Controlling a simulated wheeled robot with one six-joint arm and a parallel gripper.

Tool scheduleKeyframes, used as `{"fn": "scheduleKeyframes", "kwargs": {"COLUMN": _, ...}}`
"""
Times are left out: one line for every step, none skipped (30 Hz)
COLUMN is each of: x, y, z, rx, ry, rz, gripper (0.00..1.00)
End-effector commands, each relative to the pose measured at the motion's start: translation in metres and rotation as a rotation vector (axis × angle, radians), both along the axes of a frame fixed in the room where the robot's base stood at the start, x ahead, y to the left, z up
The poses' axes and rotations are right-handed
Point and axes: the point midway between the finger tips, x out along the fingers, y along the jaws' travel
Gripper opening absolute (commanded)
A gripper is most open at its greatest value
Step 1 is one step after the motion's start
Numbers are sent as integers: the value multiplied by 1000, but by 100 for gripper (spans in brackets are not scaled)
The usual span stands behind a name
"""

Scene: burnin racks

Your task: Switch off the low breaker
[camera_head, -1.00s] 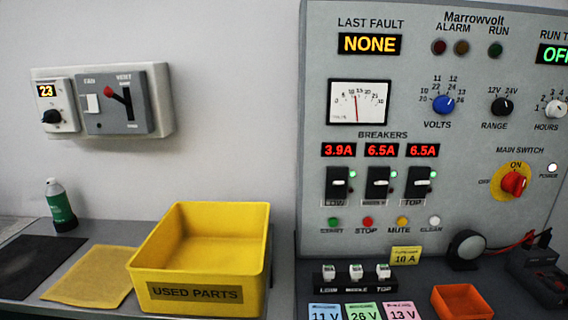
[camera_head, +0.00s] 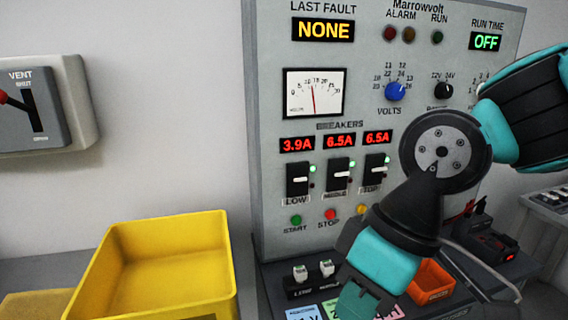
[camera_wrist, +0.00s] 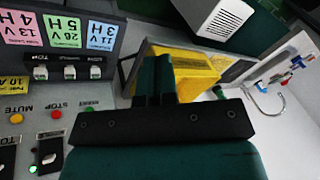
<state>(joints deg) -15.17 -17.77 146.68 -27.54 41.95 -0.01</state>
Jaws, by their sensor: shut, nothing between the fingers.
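The low breaker (camera_head: 297,180) is the leftmost of three black breakers on the grey panel in the head view. Its white lever shows, its green lamp is lit and the display above reads 3.9A. My gripper (camera_head: 358,302) is below and to the right of it, pointing down, apart from the panel. In the wrist view my gripper (camera_wrist: 154,82) has its fingers together with nothing between them. That view is upside down; two breakers show at its lower left, and I cannot make out the low one there.
The middle breaker (camera_head: 338,174) and top breaker (camera_head: 375,168) sit to the right, lamps green. Start (camera_head: 296,219) and stop (camera_head: 330,214) buttons lie below. A yellow bin (camera_head: 225,265) stands left and an orange tray (camera_head: 431,282) right. Space before the breakers' left side is clear.

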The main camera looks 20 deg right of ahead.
Motion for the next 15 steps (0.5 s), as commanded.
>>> {"fn": "scheduleKeyframes", "kwargs": {"x": 0, "y": 0, "z": 0, "rx": 0, "ry": 0, "rz": 0, "gripper": 0}}
{"fn": "scheduleKeyframes", "kwargs": {"x": 0, "y": 0, "z": 0, "rx": 0, "ry": 0, "rz": 0, "gripper": 0}}
{"fn": "scheduleKeyframes", "kwargs": {"x": 0, "y": 0, "z": 0, "rx": 0, "ry": 0, "rz": 0, "gripper": 0}}
{"fn": "scheduleKeyframes", "kwargs": {"x": 0, "y": 0, "z": 0, "rx": 0, "ry": 0, "rz": 0, "gripper": 0}}
{"fn": "scheduleKeyframes", "kwargs": {"x": 0, "y": 0, "z": 1, "rx": 0, "ry": 0, "rz": -1, "gripper": 0}}
{"fn": "scheduleKeyframes", "kwargs": {"x": 3, "y": 0, "z": 3, "rx": -3, "ry": -1, "rz": -6, "gripper": 0}}
{"fn": "scheduleKeyframes", "kwargs": {"x": 8, "y": 0, "z": 8, "rx": -7, "ry": -4, "rz": -16, "gripper": 0}}
{"fn": "scheduleKeyframes", "kwargs": {"x": 16, "y": -1, "z": 13, "rx": -14, "ry": -6, "rz": -31, "gripper": 0}}
{"fn": "scheduleKeyframes", "kwargs": {"x": 30, "y": -1, "z": 24, "rx": -26, "ry": -13, "rz": -60, "gripper": 0}}
{"fn": "scheduleKeyframes", "kwargs": {"x": 44, "y": -2, "z": 34, "rx": -41, "ry": -19, "rz": -89, "gripper": 0}}
{"fn": "scheduleKeyframes", "kwargs": {"x": 61, "y": -4, "z": 44, "rx": -56, "ry": -27, "rz": -125, "gripper": 0}}
{"fn": "scheduleKeyframes", "kwargs": {"x": 86, "y": -6, "z": 58, "rx": -79, "ry": -39, "rz": -178, "gripper": 0}}
{"fn": "scheduleKeyframes", "kwargs": {"x": 106, "y": -9, "z": 69, "rx": -99, "ry": -49, "rz": -222, "gripper": 0}}
{"fn": "scheduleKeyframes", "kwargs": {"x": 126, "y": -13, "z": 78, "rx": -118, "ry": -60, "rz": -269, "gripper": 0}}
{"fn": "scheduleKeyframes", "kwargs": {"x": 152, "y": -17, "z": 89, "rx": -143, "ry": -74, "rz": -328, "gripper": 0}}
